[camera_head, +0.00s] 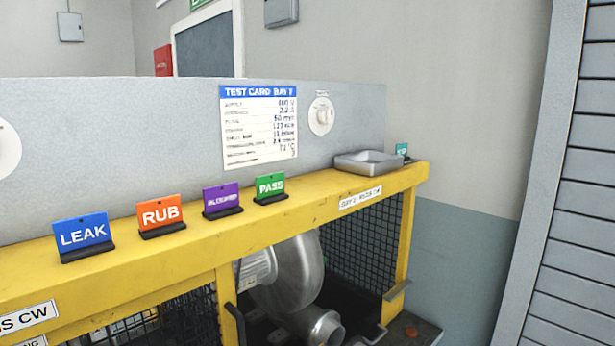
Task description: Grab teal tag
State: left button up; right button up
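A small teal tag (402,150) stands at the far right end of the yellow bench ledge. It is behind and to the right of a shallow grey metal tray (368,168), which may hide its lower left part. Its lettering is too small to read surely. Neither of my grippers is in the head view.
On the yellow ledge (315,203) stand a blue LEAK tag (82,234), an orange RUB tag (161,215), a purple tag (221,198) and a green PASS tag (270,186), each in a dark base. A grey blower (297,275) sits below, beside black mesh (362,246). The ledge between PASS and the tray is clear.

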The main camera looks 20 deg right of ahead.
aim_at(401, 149)
jog(key=i+l, duration=0.1)
jog(key=l, duration=1.25)
jog(key=i, duration=0.05)
